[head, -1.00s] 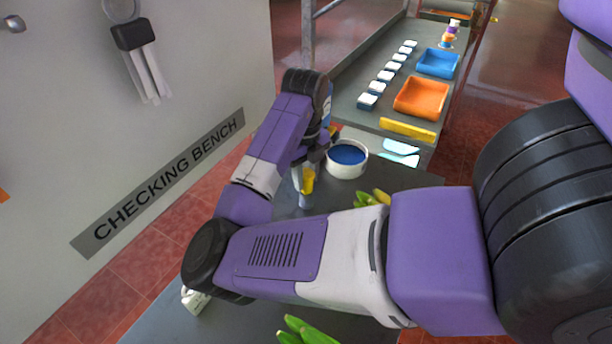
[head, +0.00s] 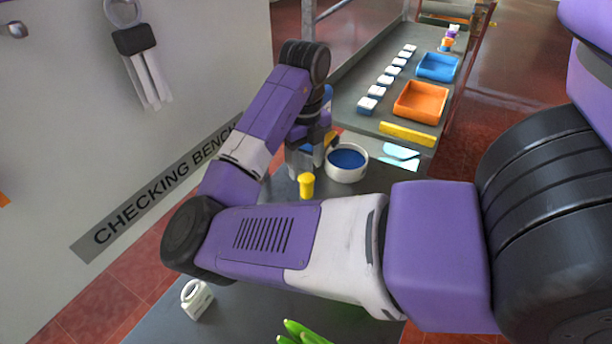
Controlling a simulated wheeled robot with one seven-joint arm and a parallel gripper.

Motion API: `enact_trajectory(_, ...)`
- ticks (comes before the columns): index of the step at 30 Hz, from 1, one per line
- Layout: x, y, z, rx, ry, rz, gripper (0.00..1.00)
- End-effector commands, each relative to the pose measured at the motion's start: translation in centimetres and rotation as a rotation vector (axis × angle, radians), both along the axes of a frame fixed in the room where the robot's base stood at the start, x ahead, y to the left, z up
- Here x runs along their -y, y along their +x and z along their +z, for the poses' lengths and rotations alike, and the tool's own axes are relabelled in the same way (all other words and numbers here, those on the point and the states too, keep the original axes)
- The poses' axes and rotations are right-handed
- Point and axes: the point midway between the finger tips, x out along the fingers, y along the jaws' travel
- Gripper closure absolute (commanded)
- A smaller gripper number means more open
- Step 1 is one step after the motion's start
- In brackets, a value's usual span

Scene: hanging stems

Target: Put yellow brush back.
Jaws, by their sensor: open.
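A small yellow upright piece (head: 307,185) stands on the grey bench, just below my gripper in the picture. It looks like a short cylinder with a wider top; I cannot tell surely whether it is the yellow brush. My gripper (head: 305,158) points down above and behind it, beside the white tub, with its jaws open. The fingers look apart from the yellow piece. A yellow-orange bit (head: 331,139) shows beside the gripper, partly hidden by it, and I cannot tell what it is.
A white tub with blue inside (head: 347,161) stands close right of my gripper. Behind are a yellow bar (head: 407,132), an orange tray (head: 421,101), a blue tray (head: 438,66) and several small white-topped blocks.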

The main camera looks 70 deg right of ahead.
Motion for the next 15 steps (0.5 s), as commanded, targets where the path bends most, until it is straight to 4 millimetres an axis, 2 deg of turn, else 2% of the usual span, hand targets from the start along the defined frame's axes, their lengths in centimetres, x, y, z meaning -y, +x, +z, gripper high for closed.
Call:
enact_trajectory(1,0.0,0.1,1.2,0.005,-0.001,-0.002,0.45)
enact_trajectory(6,0.0,0.1,3.9,0.004,0.0,-0.001,0.45)
enact_trajectory(10,0.0,0.1,5.3,0.001,0.0,-0.001,0.45)
enact_trajectory(15,0.0,0.0,5.9,0.0,0.0,0.0,0.45)
